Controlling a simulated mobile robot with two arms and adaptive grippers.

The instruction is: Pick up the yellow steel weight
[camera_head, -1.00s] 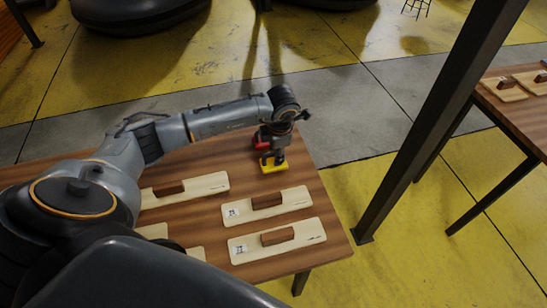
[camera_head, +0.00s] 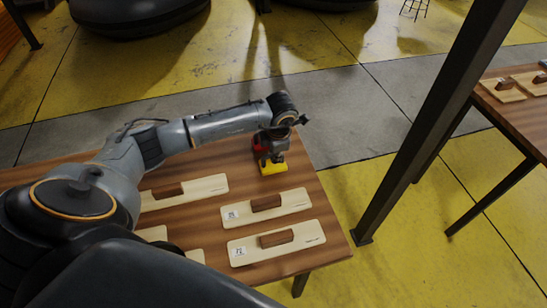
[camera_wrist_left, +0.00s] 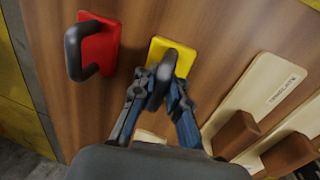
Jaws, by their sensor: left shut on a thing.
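The yellow steel weight (camera_head: 271,169) sits near the far right part of the wooden table, under my left gripper (camera_head: 274,158). In the left wrist view the yellow steel weight (camera_wrist_left: 184,58) is a flat yellow block with a dark upright handle. My left gripper (camera_wrist_left: 160,95) has its fingers on both sides of this handle and is shut on it. The weight appears to rest on the table; a small gap below cannot be ruled out. My right gripper is not in view.
A red weight (camera_wrist_left: 97,50) with a dark handle stands close beside the yellow one. Several pale wooden boards with brown grips, such as this board (camera_head: 276,242), lie on the wooden table (camera_head: 325,245). A dark post (camera_head: 430,125) rises right of the table.

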